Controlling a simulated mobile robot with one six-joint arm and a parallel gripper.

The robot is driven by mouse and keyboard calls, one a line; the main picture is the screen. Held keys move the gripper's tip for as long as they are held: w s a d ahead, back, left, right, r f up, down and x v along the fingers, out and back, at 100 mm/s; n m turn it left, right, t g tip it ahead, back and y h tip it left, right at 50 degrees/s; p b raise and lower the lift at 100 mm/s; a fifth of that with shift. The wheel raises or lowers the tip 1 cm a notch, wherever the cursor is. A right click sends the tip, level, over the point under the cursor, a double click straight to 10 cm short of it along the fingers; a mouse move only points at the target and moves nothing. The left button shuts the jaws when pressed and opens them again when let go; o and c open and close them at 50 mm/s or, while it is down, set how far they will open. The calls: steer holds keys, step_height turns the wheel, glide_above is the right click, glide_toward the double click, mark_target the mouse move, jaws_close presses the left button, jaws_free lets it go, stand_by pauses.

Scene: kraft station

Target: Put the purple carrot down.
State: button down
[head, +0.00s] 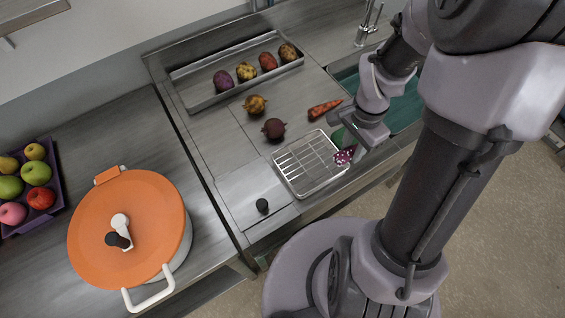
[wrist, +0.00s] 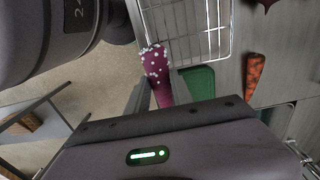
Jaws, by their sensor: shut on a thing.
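The purple carrot (head: 344,156), dark purple with white spots at one end, is held in my gripper (head: 356,148). In the head view it shows at the right edge of the wire rack tray (head: 312,166), partly hidden by the gripper. In the wrist view the carrot (wrist: 156,68) points up the picture, with its spotted end beside the rack's corner (wrist: 180,62). My gripper is shut on it. I cannot tell whether the carrot touches the rack or tray. The rack itself looks empty.
An orange carrot (head: 324,109), a dark beet (head: 273,128) and a yellowish root (head: 255,104) lie on the counter. A long tray (head: 204,104) holds several roots behind. A sink (head: 402,112) is at right. An orange-lidded pot (head: 150,215) and a purple fruit crate (head: 57,200) stand left.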

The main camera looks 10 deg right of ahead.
steer(key=b, duration=0.2)
glide_above(294, 150)
steer(key=shift+d+f, duration=0.2)
steer(key=shift+f, duration=0.65)
steer(key=f, duration=0.2)
steer(key=f+b, duration=0.1)
steer(key=shift+a+f, duration=0.2)
steer(key=shift+f, duration=0.15)
steer(key=shift+r, duration=0.1)
steer(key=c, duration=1.1)
jaws_free()
